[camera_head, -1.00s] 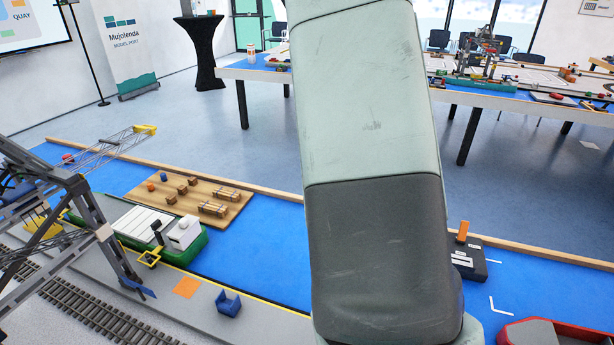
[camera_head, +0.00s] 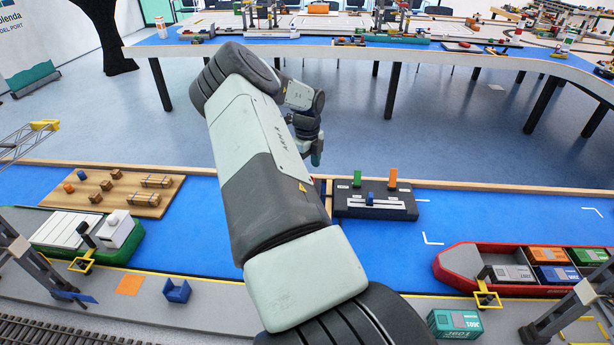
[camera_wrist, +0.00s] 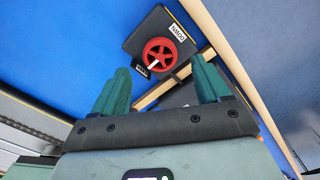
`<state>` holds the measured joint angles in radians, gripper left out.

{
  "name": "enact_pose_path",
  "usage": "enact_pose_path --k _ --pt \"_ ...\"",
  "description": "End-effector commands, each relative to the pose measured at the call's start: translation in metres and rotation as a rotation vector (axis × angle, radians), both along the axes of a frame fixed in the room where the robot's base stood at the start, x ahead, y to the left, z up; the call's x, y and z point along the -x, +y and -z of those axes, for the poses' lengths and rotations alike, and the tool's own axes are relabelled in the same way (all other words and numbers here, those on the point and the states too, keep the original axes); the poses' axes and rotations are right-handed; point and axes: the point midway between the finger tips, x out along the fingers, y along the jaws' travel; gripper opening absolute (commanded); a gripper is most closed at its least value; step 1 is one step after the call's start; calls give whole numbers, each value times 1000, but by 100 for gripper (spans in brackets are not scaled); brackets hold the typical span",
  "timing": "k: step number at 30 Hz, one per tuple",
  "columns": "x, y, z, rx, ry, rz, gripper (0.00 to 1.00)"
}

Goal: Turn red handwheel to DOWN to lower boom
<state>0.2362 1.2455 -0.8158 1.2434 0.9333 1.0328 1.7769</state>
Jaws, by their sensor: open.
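The red handwheel (camera_wrist: 161,52) shows in the wrist view on a dark box (camera_wrist: 146,28). A white mark or pointer sits at its lower left edge. A white label plate (camera_wrist: 178,33) is at its upper right and a small dark plate (camera_wrist: 134,71) at its lower left. The lettering is too small to read surely. My gripper (camera_wrist: 162,82) is open and empty, its green fingers apart, with the wheel beyond them and between them in the picture. In the head view my gripper (camera_head: 316,157) is small and partly hidden, and I cannot see the wheel there.
A dark slider panel (camera_head: 375,212) with green, orange and blue pieces stands right of my arm. A wooden rail (camera_head: 460,193) edges the blue surface. A red barge (camera_head: 459,263) with containers lies right; a pallet board (camera_head: 150,205) lies left.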

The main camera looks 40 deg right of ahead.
Motion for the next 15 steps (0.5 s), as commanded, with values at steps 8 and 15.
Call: enact_pose_path --k 8,15 --pt "0 0 37 0 1 -1 76" --pt "0 0 42 1 -1 -2 76"
